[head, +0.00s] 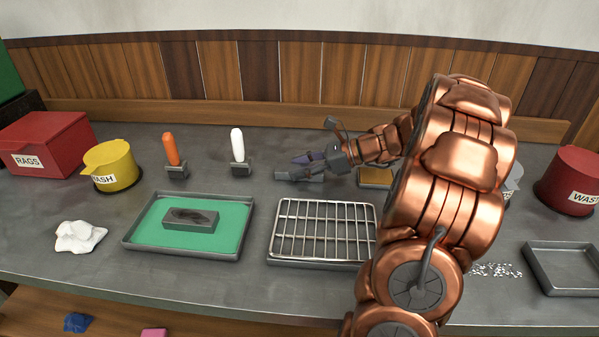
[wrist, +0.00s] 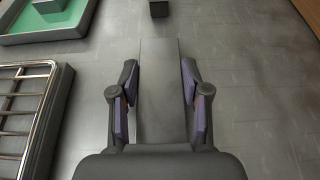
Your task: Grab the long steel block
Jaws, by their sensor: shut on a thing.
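The long steel block (wrist: 160,75) is a flat grey bar in the wrist view, lying lengthwise between the purple-padded fingers of my gripper (wrist: 160,105) and reaching out well past the fingertips. My gripper is shut on its sides. In the head view my gripper (head: 303,167) is low over the back of the bench, behind the wire rack, and the grey block (head: 290,175) points left from it. The near end of the block is hidden by the gripper body. I cannot tell whether the block touches the bench.
A wire rack (head: 322,230) on a tray stands in front of my gripper. A green-lined tray (head: 150,228) with a dark block (head: 191,218) is to the left. Holders with a white-handled (head: 237,145) and an orange-handled tool (head: 171,150) stand behind. An empty tray (head: 562,270) is far right.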

